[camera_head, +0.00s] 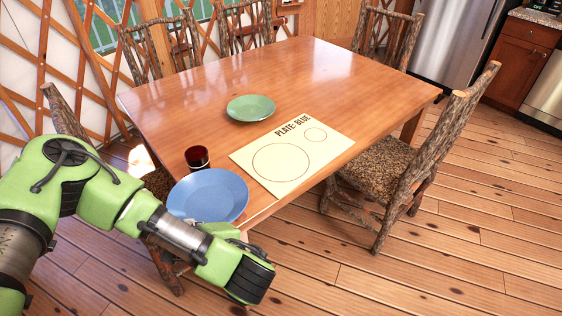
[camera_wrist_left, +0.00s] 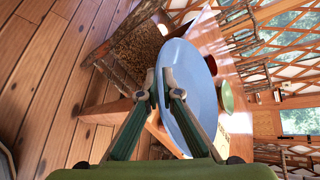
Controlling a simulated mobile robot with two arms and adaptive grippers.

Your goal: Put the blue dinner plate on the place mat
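The blue dinner plate (camera_head: 208,193) is over the near left corner of the table and extends past its edge. I cannot tell if it touches the tabletop. My left gripper is at the plate's near rim; in the left wrist view its fingers (camera_wrist_left: 159,82) are closed in on the rim of the blue plate (camera_wrist_left: 190,88). In the head view the fingers are mostly hidden by the hand. The cream place mat (camera_head: 325,150), marked "PLATE: BLUE" with two circle outlines, lies empty to the right of the plate. My right gripper is not in view.
A dark red cup (camera_head: 197,158) stands right behind the blue plate. A green plate (camera_head: 250,108) lies beyond the mat; it also shows in the left wrist view (camera_wrist_left: 227,97). The table's far half (camera_head: 300,65) is clear. A chair (camera_head: 410,160) stands at the right.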

